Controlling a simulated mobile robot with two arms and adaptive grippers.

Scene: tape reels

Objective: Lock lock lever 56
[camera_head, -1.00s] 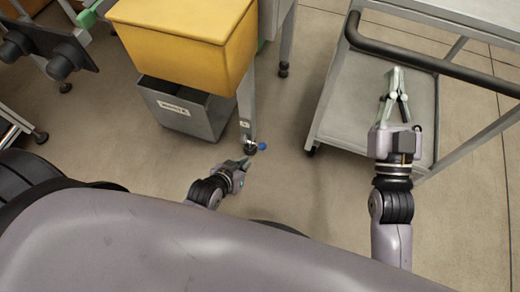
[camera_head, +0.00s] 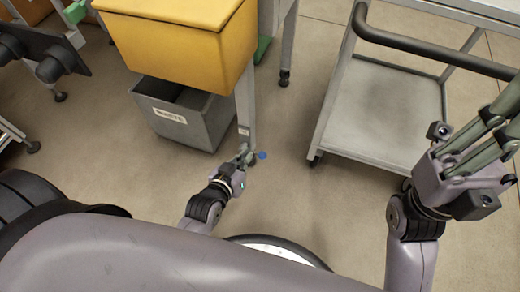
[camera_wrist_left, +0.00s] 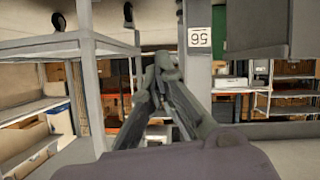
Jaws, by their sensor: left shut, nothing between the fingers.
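The lock lever is a small blue piece (camera_head: 262,155) at the foot of a grey leg (camera_head: 245,100) beside the yellow bin. A small label (camera_head: 244,131) on the leg reads 56 in the left wrist view (camera_wrist_left: 200,38), where the scene appears upside down. My left gripper (camera_head: 245,150) is shut and empty, close to the left of the blue lever. I cannot tell whether it touches it. Its closed fingers (camera_wrist_left: 166,65) show in the left wrist view, where the lever is not visible. My right gripper (camera_head: 495,125) is raised at the right edge, its opening unclear.
A yellow bin (camera_head: 190,35) stands above a grey waste box (camera_head: 185,115) left of the leg. A grey cart (camera_head: 385,110) with a black handle (camera_head: 430,57) stands at the right. The floor between leg and cart is clear.

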